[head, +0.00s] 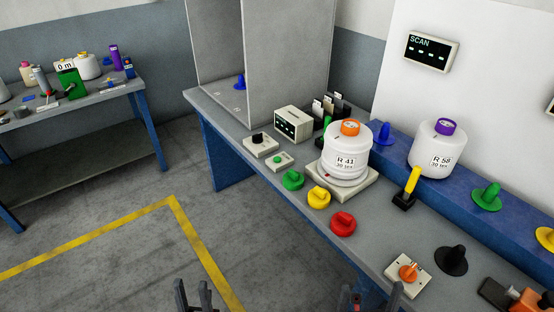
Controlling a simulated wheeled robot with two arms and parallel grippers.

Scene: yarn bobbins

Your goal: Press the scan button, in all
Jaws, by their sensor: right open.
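A wall display (431,50) at the upper right reads SCAN, with small marks on its dark screen. On the bench, a small white box with a green button (280,158) sits left of the white bobbin R 41 (346,150). No label is readable on it, so I cannot tell if it is the scan button. A white box with a black knob (260,143) is just behind it. My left gripper (195,292) is open and empty at the bottom edge, over the floor. My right gripper (372,299) is open at the bottom edge, beside the bench front. Neither touches anything.
Bobbin R 41 stands on a white base (343,187). Green (292,180), yellow (318,197) and red (342,223) knobs line the bench front. Bobbin R 58 (437,150) stands on the blue ledge. A box with an orange knob (408,271) is nearer.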

